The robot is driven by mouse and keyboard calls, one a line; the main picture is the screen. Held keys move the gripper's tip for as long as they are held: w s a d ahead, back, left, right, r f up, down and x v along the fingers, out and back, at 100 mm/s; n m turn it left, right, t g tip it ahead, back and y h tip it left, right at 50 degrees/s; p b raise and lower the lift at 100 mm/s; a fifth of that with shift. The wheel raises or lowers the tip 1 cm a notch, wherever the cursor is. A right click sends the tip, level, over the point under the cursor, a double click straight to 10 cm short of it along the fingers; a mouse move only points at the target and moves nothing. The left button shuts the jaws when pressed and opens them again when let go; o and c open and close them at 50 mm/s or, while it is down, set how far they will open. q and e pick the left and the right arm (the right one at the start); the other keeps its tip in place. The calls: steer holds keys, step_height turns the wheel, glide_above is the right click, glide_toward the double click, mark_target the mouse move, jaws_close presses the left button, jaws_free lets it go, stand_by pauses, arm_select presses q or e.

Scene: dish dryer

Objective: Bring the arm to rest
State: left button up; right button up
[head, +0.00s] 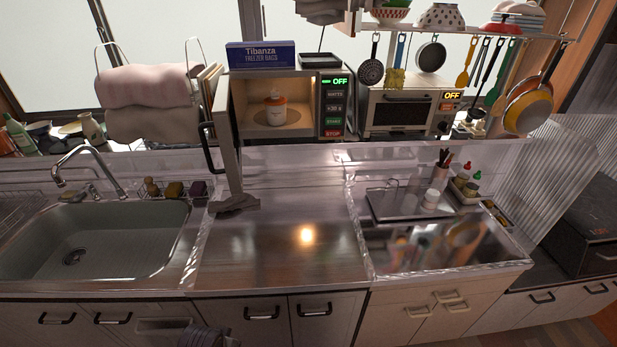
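Neither of my grippers can be made out in the head view. The microwave (333,100) stands on the shelf with its door (226,135) swung open toward me. The microwave panel reads OFF in green. A dark, ribbed shape (208,338) is cut off by the bottom edge, and I cannot tell what it is.
The steel counter (280,255) is mostly clear, with a grey cloth-like thing (235,203) at its back left. A sink (95,240) lies left. A toaster oven (400,110) stands right of the microwave, under hanging utensils and pans (528,105).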

arm_select(q)
steer(key=s+a+f+b, duration=0.1)
steer(key=s+f, duration=0.1)
steer(key=f, duration=0.8)
steer(key=s+a+f+g+b, duration=0.1)
steer(key=s+f, duration=0.2)
steer(key=f, duration=0.6)
steer(key=s+a+f+b, duration=0.2)
steer(key=f, duration=0.8)
steer(key=s+a+f+b, duration=0.1)
steer(key=s+a+f, duration=0.2)
steer(key=s+f, duration=0.5)
steer(key=s+a+f+b, duration=0.1)
steer(key=s+a+f, duration=0.2)
steer(key=s+f, duration=0.5)
steer(key=shift+s+f+m+g+y+b, duration=0.3)
steer(key=shift+s+g+y+b, duration=0.1)
steer(key=shift+s, duration=0.35)
arm_select(e)
steer(key=w+d+f, duration=0.2)
steer(key=d+f, duration=0.3)
steer(key=f, duration=0.1)
steer(key=shift+f+h, duration=0.3)
steer(key=shift+f, duration=0.05)
arm_select(q)
steer(key=shift+a, duration=0.1)
arm_select(e)
steer(key=shift+a, duration=0.1)
